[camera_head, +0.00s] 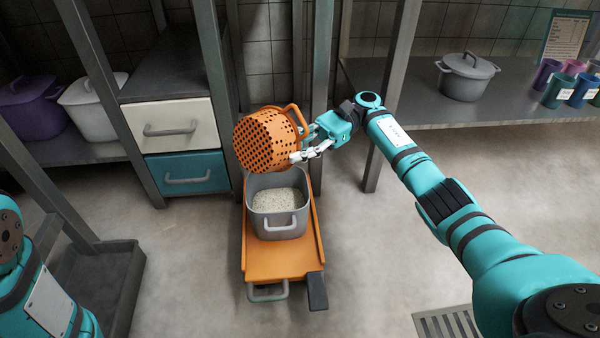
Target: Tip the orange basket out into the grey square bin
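The orange basket (262,139), with rows of dark holes, is tilted on its side above the back of the grey square bin (278,222). My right gripper (303,150) is at the right side of the basket, closed at its rim by the handle. The basket's opening is turned away from view, so its inside is hidden. The grey bin stands upright on an orange cart and holds a pale, grainy mass. My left arm shows at the lower left edge, but its gripper is out of view.
The orange cart (262,262) has a grey front handle and a dark pedal. A drawer unit (180,126) stands left. Purple (32,110) and white (92,106) pots sit on a left shelf. A grey lidded pot (467,78) and several mugs stand on the right shelf. Floor beside the cart is clear.

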